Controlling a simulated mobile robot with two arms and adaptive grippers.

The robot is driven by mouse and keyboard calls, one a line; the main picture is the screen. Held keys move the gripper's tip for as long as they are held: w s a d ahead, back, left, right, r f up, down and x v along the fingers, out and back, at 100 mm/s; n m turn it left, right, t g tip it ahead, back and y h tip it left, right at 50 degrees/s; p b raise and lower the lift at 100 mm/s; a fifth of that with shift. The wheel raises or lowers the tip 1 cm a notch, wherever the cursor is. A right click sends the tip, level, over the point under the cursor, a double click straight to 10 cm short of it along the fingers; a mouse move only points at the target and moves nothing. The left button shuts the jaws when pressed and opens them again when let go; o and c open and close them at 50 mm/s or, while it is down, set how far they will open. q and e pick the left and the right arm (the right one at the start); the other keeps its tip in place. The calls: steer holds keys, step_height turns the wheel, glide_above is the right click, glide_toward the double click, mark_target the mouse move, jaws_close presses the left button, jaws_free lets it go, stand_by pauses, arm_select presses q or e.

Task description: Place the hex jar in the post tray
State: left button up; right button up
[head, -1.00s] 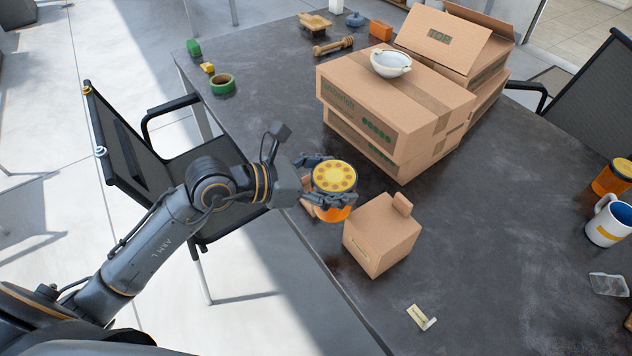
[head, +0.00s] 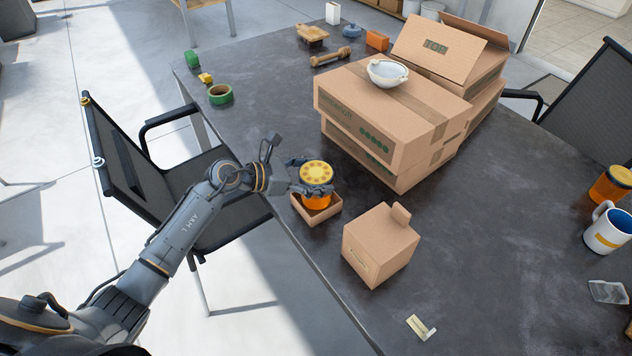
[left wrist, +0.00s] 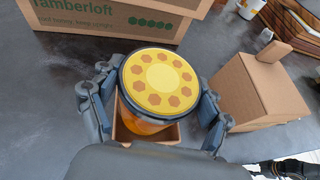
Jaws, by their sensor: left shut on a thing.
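The hex jar (head: 316,202) is an orange jar with a yellow lid marked with a ring of hexagons. My left gripper (head: 312,188) is shut around it from the left, and the jar looks upright. The post tray (head: 327,217), a small open cardboard tray, lies at the table's left edge directly under the jar. In the left wrist view the hex jar (left wrist: 158,82) sits between both fingers, with the tray's rim (left wrist: 172,135) showing below it. The jar's base is hidden, so I cannot tell whether it touches the tray floor.
A closed small cardboard box (head: 380,246) stands right of the tray. Large stacked boxes (head: 390,125) with a white bowl (head: 387,72) on top stand behind. Another orange jar (head: 611,186) and a mug (head: 607,228) are far right. The table's middle right is clear.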

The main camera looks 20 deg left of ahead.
arm_select(q)
steer(key=shift+d+f, duration=0.1)
steer(key=shift+f, duration=0.9)
steer(key=shift+f, duration=0.1)
steer(key=o, duration=1.4)
steer(key=shift+s+f, duration=0.1)
steer(key=shift+f, duration=0.1)
steer(key=o, duration=0.4)
steer(key=shift+r, duration=0.15)
